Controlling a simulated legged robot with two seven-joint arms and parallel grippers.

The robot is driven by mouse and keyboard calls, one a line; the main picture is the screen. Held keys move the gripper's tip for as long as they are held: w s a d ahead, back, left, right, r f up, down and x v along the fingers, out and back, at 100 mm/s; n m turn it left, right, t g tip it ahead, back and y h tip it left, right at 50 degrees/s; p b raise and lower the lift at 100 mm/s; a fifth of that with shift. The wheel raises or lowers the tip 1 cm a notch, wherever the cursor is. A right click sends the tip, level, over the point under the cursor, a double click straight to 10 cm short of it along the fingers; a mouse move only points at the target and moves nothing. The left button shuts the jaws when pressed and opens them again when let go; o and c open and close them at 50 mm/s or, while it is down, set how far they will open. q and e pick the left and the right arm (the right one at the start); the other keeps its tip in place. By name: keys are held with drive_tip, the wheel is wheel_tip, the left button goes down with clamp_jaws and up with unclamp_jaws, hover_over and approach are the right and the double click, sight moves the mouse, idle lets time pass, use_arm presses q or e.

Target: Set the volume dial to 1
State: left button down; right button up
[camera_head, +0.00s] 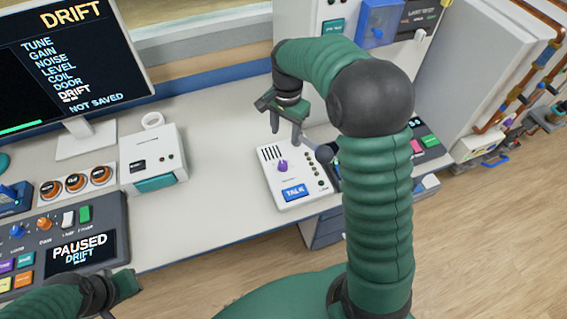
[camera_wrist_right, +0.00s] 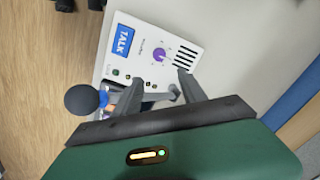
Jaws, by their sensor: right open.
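The volume dial (camera_head: 283,166) is a small purple knob on a white intercom box (camera_head: 266,182) with a blue TALK button. It also shows in the right wrist view (camera_wrist_right: 159,55), beside the speaker slots, with small print next to it. I cannot read any scale numbers. My right gripper (camera_head: 285,130) is open and empty, just beyond the box's far edge in the head view. In the right wrist view its two fingers (camera_wrist_right: 158,92) point toward the box, and the dial is beyond the tips, uncovered. My left arm shows at the lower left (camera_head: 125,285); its fingers are not clear.
A black ball-topped stick (camera_wrist_right: 85,99) stands beside the intercom. A white box with a teal button (camera_head: 155,160) and a control panel (camera_head: 70,235) stand to the left. The monitor (camera_head: 75,60) reads DRIFT. Bare counter (camera_head: 215,205) lies left of the intercom.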

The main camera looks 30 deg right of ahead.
sight(284, 163)
wheel_tip(284, 163, down, 15)
drive_tip(key=shift+w+a+f+b, duration=0.1)
drive_tip(key=shift+w+b, duration=0.05)
drive_tip(key=shift+b, duration=0.2)
drive_tip(key=shift+a, duration=0.2)
drive_tip(key=shift+c, duration=0.6)
drive_tip(key=shift+d, duration=0.1)
clamp_jaws()
